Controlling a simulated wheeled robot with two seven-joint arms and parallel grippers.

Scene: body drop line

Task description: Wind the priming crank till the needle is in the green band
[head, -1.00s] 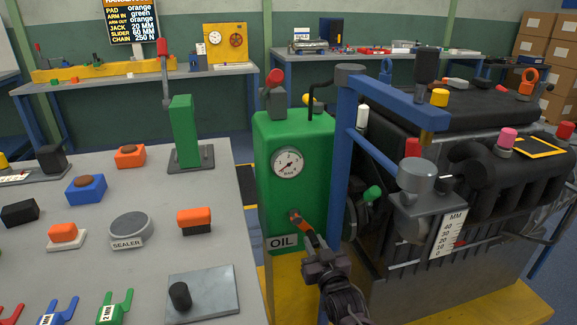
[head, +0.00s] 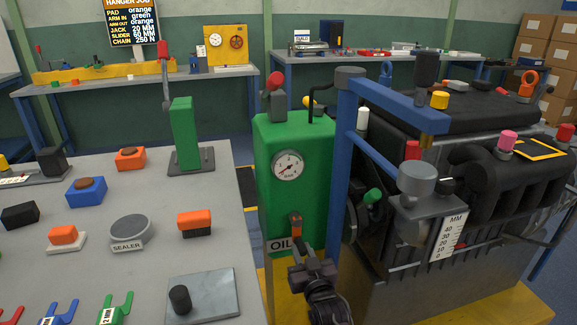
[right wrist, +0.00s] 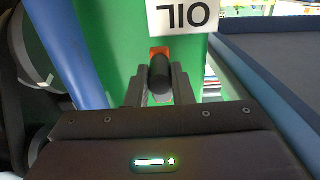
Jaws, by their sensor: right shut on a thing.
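The green oil unit (head: 270,200) has a white round gauge (head: 288,165) on its front. Its dark needle points toward the lower left; the green band is too small to make out. Below the gauge, the orange crank arm (head: 296,228) hangs about straight down. My right gripper (head: 299,258) is shut on the crank's dark handle at the low end. In the right wrist view the dark handle (right wrist: 160,76) sits between the two fingers (right wrist: 160,90), with a bit of orange crank behind it. My left gripper is not in view.
A blue post (head: 345,160) and the dark engine (head: 450,110) stand close on the right of the unit. A grey bench (head: 140,210) with orange, blue and black parts lies to the left. The OIL label (head: 281,245) is beside the crank's low end.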

